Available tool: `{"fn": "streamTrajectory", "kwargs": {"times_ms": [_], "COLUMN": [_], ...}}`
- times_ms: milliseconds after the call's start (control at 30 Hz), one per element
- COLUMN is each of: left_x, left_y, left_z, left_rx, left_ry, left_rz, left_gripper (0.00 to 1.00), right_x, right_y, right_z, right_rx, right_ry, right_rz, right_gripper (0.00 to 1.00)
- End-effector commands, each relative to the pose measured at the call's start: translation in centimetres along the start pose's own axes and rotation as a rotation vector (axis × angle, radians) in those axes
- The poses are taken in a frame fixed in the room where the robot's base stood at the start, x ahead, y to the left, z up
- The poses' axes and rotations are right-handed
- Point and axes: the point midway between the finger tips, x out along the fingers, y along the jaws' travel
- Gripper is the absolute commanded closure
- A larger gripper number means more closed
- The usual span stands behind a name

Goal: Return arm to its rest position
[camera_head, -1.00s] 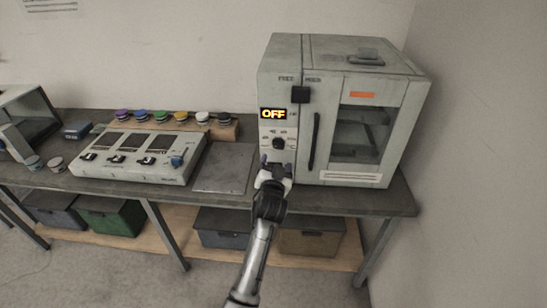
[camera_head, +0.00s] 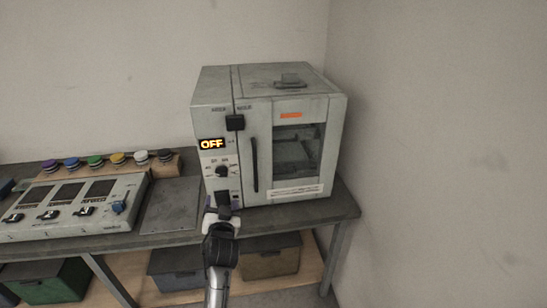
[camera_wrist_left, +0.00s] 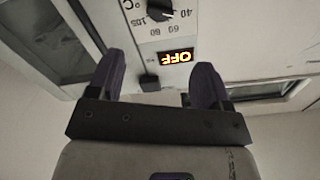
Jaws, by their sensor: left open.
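My left gripper (camera_head: 222,203) is open and empty, in front of the lower left panel of a grey oven (camera_head: 305,102). It sits just below a round dark knob (camera_head: 222,171) in the head view; whether it touches the panel cannot be told. The oven's display (camera_head: 211,144) reads OFF. In the left wrist view, the two dark fingers of the gripper (camera_wrist_left: 160,65) stand apart with nothing between them, and the display (camera_wrist_left: 175,56) and knob (camera_wrist_left: 160,10) show upside down beyond them. My right gripper is not in view.
The oven stands on a dark bench (camera_head: 172,203). A control panel (camera_head: 75,205) with small levers lies to the left, with a row of coloured knobs (camera_head: 96,160) behind it. Bins (camera_head: 270,256) sit on the shelf below. A wall closes off the right.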

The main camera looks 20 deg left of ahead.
Motion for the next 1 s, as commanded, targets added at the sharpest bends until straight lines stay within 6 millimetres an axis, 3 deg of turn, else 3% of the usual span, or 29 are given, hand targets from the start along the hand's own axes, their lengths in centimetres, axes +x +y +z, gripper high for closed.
{"fn": "streamTrajectory", "kwargs": {"times_ms": [167, 400, 567, 700, 767, 867, 1000], "left_x": [0.0, -1.1, -3.8, -6.8, -8.7, -12.4, -18.2], "left_y": [0.0, 0.1, 0.2, 0.4, 0.6, 1.1, 1.9], "left_z": [0.4, 3.8, 1.9, -0.9, -1.1, -0.6, 1.7], "left_rx": [0.002, -0.098, -0.231, -0.295, -0.299, -0.279, -0.213], "left_ry": [-0.022, -0.295, -0.414, -0.452, -0.472, -0.51, -0.565], "left_rz": [0.0, 0.048, 0.143, 0.255, 0.311, 0.41, 0.54], "left_gripper": [0.28, 0.28, 0.28, 0.28, 0.28, 0.28, 0.28], "right_x": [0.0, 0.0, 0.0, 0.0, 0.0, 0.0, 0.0], "right_y": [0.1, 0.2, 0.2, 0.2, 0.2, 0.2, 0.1], "right_z": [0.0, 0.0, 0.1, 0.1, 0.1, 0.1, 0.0], "right_rx": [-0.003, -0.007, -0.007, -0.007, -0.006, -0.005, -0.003], "right_ry": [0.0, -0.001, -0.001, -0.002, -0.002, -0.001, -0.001], "right_rz": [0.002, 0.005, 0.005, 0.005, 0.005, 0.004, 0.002], "right_gripper": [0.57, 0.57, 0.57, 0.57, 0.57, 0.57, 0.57]}}
